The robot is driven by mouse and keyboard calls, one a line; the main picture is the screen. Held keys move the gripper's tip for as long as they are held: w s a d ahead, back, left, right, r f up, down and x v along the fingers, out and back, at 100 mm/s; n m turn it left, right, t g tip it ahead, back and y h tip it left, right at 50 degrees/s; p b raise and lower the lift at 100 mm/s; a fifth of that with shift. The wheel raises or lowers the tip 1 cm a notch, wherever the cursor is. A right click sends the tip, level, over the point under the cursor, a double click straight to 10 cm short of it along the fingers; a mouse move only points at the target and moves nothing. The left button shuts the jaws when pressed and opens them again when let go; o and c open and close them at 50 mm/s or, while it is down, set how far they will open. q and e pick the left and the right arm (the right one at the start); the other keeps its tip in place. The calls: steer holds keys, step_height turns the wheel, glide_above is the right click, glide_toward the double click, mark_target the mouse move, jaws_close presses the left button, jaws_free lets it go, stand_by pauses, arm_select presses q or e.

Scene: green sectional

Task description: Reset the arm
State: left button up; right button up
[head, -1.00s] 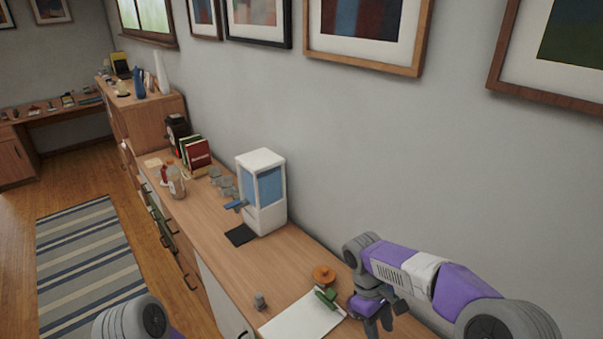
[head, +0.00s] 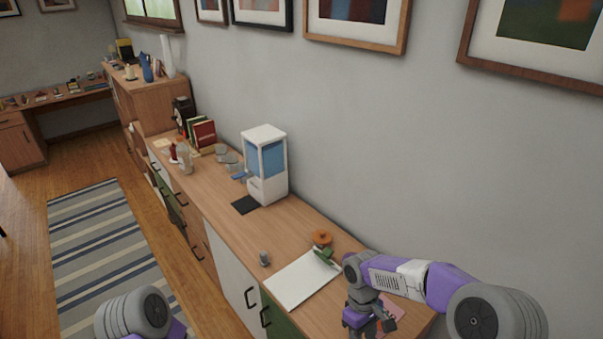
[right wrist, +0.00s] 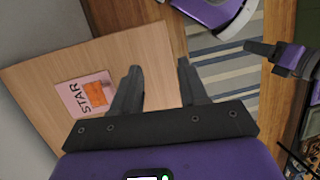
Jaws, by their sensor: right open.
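My right gripper (head: 366,330) hangs over the near end of the wooden counter (head: 225,225), to the right of the white board. In the right wrist view its two dark fingers (right wrist: 157,70) are spread apart with nothing between them. The counter top (right wrist: 150,45) lies below them. My left arm (head: 135,312) shows only as a grey joint and purple link at the bottom left of the head view. A dark gripper-like part of mine (right wrist: 283,57) shows at the right of the right wrist view; its jaw opening is unclear.
A white board (head: 300,280) with a green item (head: 325,257) at its edge, an orange round object (head: 321,238) and a small grey object (head: 264,258) sit on the counter. A white-blue dispenser (head: 265,165) stands farther back. A pink STAR item (right wrist: 84,95) lies near my right gripper.

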steer(key=s+a+f+m+t+y, duration=0.25)
steer(key=s+f+m, duration=0.25)
steer(key=s+f, duration=0.4)
steer(key=s+a+f+m+t+y, duration=0.1)
steer(key=s+a+f+m+y, duration=0.35)
steer(key=f, duration=0.75)
arm_select(q)
step_height(320, 180, down, 10)
steer(key=b, duration=1)
steer(key=shift+s, duration=0.4)
arm_select(e)
step_height(320, 180, down, 10)
steer(key=s+d+h, duration=0.1)
steer(key=s, duration=0.1)
steer(key=shift+d+m+h, duration=0.3)
steer(key=shift+m+h, duration=0.05)
steer(key=shift+h, duration=0.05)
arm_select(q)
steer(key=shift+r, duration=0.1)
arm_select(e)
steer(key=shift+t, duration=0.25)
